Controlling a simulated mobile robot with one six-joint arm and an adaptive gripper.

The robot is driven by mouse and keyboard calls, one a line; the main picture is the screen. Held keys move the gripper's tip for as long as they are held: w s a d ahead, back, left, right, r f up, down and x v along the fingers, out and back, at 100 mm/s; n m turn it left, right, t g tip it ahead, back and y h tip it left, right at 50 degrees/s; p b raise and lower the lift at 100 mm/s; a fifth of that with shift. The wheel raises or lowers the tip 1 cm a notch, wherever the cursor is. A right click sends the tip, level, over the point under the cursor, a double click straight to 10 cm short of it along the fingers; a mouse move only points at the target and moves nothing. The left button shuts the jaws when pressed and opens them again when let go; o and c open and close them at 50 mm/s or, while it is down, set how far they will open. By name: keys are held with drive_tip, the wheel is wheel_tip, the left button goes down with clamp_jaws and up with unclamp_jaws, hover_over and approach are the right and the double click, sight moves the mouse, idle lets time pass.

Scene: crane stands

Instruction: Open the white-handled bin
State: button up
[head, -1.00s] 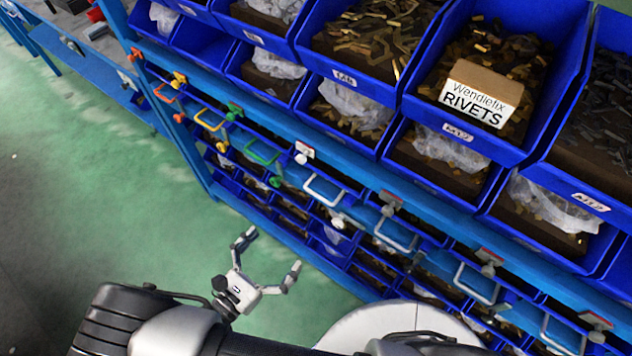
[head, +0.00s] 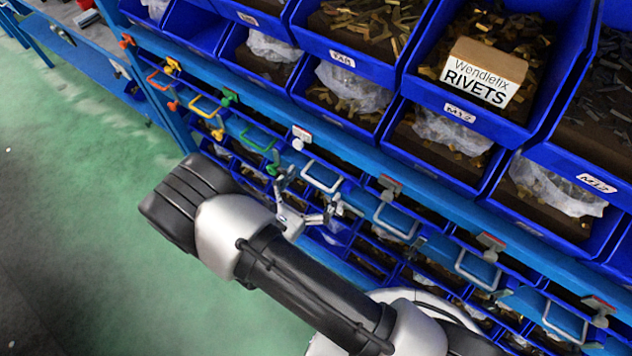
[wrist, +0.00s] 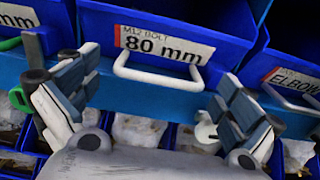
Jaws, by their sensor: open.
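The white-handled bin (wrist: 122,27) is blue and fills the upper middle of the wrist view, labelled "M12 BOLT 80 mm". Its white U-shaped handle (wrist: 158,78) sits just below the label. The handle also shows in the head view (head: 322,177), in the row of coloured handles. My gripper (wrist: 160,82) is open and empty, with one finger to each side of the handle in the wrist view. I cannot tell whether either finger touches it.
A green handle (head: 258,138) is to the left and a greyish handle (head: 396,221) to the right. A white knob (wrist: 205,131) is near my right finger. Open bins with a rivets box (head: 484,72) are above. Green floor (head: 90,190) is clear on the left.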

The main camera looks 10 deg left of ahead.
drive_tip(key=shift+w+d, duration=0.2)
drive_tip(key=shift+w, duration=0.2)
drive_tip(key=shift+r, duration=0.1)
drive_tip(key=c, duration=1.6)
drive_tip(key=shift+o, duration=0.2)
drive_tip(key=b+v, duration=0.1)
drive_tip(key=v, duration=1.8)
drive_tip(key=shift+b, duration=0.4)
drive_tip(key=shift+a, duration=0.1)
